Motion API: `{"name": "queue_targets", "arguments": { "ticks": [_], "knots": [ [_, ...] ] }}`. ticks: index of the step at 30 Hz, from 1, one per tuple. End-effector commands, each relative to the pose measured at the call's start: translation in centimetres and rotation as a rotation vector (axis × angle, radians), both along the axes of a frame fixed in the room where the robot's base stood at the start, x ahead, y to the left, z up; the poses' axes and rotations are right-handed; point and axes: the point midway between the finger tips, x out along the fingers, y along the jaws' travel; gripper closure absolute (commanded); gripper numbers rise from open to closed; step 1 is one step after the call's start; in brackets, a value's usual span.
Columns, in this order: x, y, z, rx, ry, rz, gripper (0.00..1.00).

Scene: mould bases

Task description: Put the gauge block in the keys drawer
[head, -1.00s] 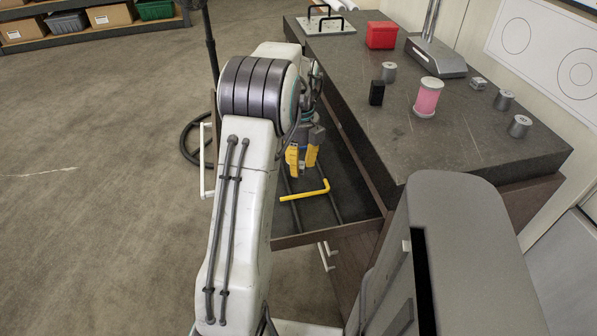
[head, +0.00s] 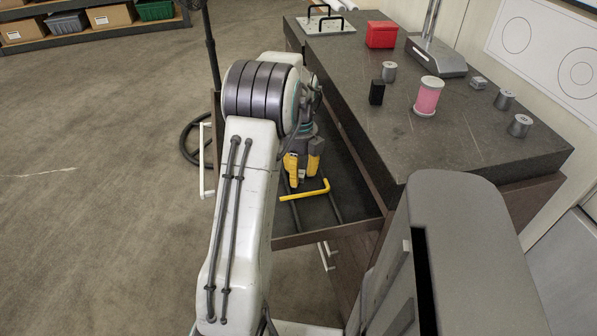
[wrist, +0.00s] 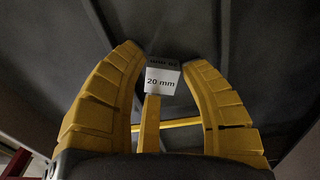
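The gauge block (wrist: 164,79), a small grey block with a white "20 mm" face, shows between my fingertips in the wrist view. In the head view it is a small pale shape (head: 302,175) low between the fingers. My gripper (head: 303,165), with yellow fingers, is down inside the open drawer (head: 334,235). The fingers (wrist: 164,65) stand apart on either side of the block, with slim gaps. The block appears to be at the drawer floor, though its underside is hidden. A yellow L-shaped key (head: 318,190) lies in front of it.
Dark rods lie along the drawer floor. The stone bench top (head: 440,145) overhangs at the right, with a black block (head: 377,92), a pink spool (head: 428,97), metal cylinders and a red box (head: 381,35) on it. Open floor lies at left.

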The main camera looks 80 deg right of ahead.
Motion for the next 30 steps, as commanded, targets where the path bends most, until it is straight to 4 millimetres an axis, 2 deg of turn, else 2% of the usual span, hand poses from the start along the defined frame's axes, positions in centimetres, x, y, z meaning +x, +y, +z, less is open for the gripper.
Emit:
{"name": "queue_targets", "arguments": {
  "ticks": [5,8,21,30],
  "knots": [
    [0.0,-0.1,0.5,-0.002,0.000,0.000,0.60],
    [0.0,-0.2,1.5,-0.003,0.000,0.000,0.60],
    [0.0,-0.7,8.8,-0.004,0.000,0.000,0.60],
    [0.0,-0.9,11.7,-0.001,0.001,0.000,0.60]
  ]
}}
